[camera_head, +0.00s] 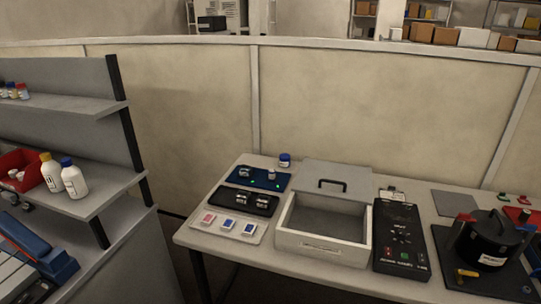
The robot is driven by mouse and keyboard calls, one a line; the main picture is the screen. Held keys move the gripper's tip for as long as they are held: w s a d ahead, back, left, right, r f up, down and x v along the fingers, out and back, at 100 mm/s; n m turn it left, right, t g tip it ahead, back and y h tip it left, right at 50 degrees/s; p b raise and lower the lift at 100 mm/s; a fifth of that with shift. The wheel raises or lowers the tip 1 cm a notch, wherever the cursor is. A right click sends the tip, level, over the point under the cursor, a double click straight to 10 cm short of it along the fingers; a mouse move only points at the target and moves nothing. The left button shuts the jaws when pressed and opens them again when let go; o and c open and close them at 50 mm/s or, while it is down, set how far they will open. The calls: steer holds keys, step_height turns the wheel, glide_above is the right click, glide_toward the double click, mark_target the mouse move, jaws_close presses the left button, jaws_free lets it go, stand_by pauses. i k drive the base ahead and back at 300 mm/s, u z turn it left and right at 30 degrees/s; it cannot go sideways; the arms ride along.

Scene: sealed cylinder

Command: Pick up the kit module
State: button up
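No item is clearly marked as the kit module. Small pieces lie on three flat trays at the left of the table. The blue tray (243,180) at the back holds small metallic-looking pieces and green spots. The black tray (232,203) in the middle holds small grey-and-white pieces. The pale tray (212,232) in front carries a red-marked piece (208,217) and two blue-marked pieces, one of them at the right end (249,229). Labels are too small to read. My gripper is not in view.
An open grey box (322,255) stands mid-table, its handled lid (340,178) behind it. Right are a black panel device (400,240) and a black cylinder (487,238) on a dark base. A blue-lidded jar (284,160) stands behind. Grey shelving (110,186) with bottles borders the left.

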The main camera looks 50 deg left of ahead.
mark_target(245, 171)
steer(key=u, duration=0.05)
steer(key=i, duration=0.55)
steer(key=u, duration=3.65)
steer(key=k, duration=0.6)
steer(key=z, duration=0.2)
